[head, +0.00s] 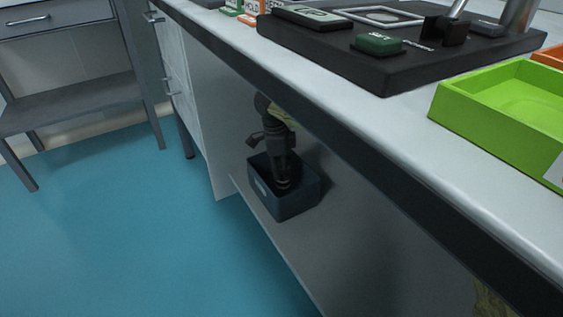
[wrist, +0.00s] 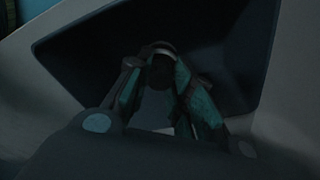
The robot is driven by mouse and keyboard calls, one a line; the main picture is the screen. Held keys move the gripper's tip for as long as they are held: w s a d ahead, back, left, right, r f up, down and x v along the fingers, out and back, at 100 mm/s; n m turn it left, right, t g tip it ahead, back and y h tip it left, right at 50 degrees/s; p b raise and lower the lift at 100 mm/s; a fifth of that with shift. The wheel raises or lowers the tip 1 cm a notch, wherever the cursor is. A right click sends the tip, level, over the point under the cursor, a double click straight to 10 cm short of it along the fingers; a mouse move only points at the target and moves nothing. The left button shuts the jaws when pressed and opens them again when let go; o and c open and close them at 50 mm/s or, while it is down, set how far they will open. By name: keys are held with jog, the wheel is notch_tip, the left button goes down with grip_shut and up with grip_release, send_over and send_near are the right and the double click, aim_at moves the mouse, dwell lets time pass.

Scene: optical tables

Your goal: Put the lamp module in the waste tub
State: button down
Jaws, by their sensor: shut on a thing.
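The waste tub (head: 290,207), a dark blue open box, stands on the low shelf under the bench. My gripper (head: 285,183) reaches down into it, and its fingertips are partly hidden by the tub's walls. In the wrist view my gripper (wrist: 160,75) is shut on a small dark round-ended thing with a grey rim, which I take for the lamp module (wrist: 158,50). It is dim there, and its lower part is hidden between the fingers. The tub's dark inside (wrist: 235,60) surrounds the fingertips. I cannot tell whether the module touches the tub's floor.
The bench top (head: 330,95) overhangs the low shelf (head: 345,235) and its front edge runs close by my arm. On top are a black panel (head: 400,65) with a green block (head: 376,43) and a bright green tray (head: 510,110). The blue floor (head: 120,240) in front is clear.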

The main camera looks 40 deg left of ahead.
aim_at(281, 170)
notch_tip(281, 170, down, 4)
jog(key=shift+r+b, duration=0.1)
jog(key=shift+b, duration=0.75)
jog(key=c, duration=1.3)
grip_release()
jog(key=shift+o, duration=0.2)
notch_tip(281, 170, up, 4)
jog(key=p, duration=0.4)
jog(key=shift+s+a+f, duration=0.1)
jog(key=shift+a+f, duration=0.05)
jog(key=shift+f, duration=0.1)
jog(key=r+p, duration=0.4)
jog(key=shift+s+a+p, duration=0.2)
jog(key=shift+p, duration=0.1)
